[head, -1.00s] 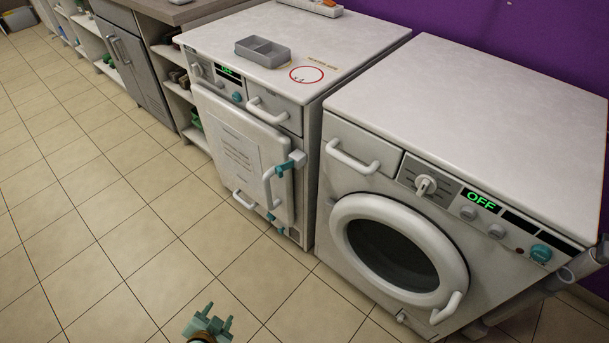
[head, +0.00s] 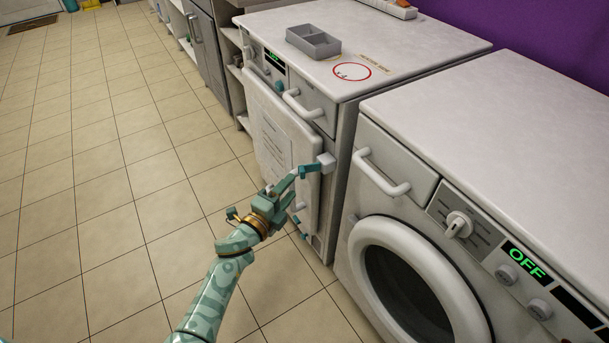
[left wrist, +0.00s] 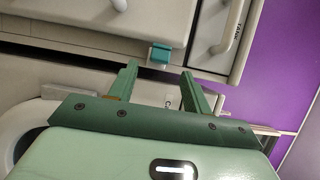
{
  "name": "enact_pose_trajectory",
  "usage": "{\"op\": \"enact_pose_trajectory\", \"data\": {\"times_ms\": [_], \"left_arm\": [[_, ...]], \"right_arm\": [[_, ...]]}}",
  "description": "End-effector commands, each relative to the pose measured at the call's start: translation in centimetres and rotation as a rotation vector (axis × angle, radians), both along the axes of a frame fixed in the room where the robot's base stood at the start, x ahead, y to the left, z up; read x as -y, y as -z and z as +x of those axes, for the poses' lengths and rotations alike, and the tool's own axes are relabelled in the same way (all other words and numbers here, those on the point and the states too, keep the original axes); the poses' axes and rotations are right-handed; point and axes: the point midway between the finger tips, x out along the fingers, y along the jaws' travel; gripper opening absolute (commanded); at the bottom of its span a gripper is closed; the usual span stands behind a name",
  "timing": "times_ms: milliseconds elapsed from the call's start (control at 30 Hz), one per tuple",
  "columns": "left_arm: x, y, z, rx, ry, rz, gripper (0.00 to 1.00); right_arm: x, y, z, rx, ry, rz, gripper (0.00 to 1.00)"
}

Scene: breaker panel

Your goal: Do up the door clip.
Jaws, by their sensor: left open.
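The door clip (head: 310,169) is a small teal piece beside a white block (head: 327,162) at the upper right edge of the left machine's white door (head: 284,138). I cannot tell whether the clip is latched. My left gripper (head: 291,187) is open and empty, just in front of the door and slightly below and left of the clip. It partly hides the door handle. In the left wrist view, a teal block (left wrist: 160,54) appears just beyond the two open fingertips (left wrist: 160,72), apart from them. My right gripper is out of view.
A grey divided tray (head: 314,42) and a red ring mark (head: 352,71) are on the machine top. The washing machine (head: 440,150) with an OFF display stands close on the right. The tiled floor (head: 110,190) at the left is clear.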

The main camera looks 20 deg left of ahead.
Motion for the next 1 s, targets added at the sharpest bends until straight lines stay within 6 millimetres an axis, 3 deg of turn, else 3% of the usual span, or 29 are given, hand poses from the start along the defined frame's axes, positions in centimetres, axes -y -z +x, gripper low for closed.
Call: {"op": "enact_pose_trajectory", "data": {"times_ms": [167, 300, 500, 733, 900, 1000], "left_arm": [[1.0, 0.5, 4.1, -0.004, 0.0, -0.002, 0.49], [1.4, 0.4, 5.9, -0.003, 0.0, -0.001, 0.49], [1.6, 0.1, 6.9, -0.002, 0.0, -0.002, 0.49], [1.6, 0.0, 6.9, -0.001, 0.0, -0.002, 0.49], [1.6, 0.1, 6.9, -0.002, 0.0, -0.002, 0.04], [1.6, 0.1, 6.9, -0.002, 0.0, -0.001, 0.04]], "right_arm": [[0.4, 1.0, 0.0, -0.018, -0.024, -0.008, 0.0], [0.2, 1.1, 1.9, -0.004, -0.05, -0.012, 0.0], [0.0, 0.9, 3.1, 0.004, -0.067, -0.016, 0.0], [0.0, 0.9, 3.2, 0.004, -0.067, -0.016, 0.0], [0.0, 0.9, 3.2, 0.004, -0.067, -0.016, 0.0], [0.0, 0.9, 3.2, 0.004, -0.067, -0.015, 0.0]]}}
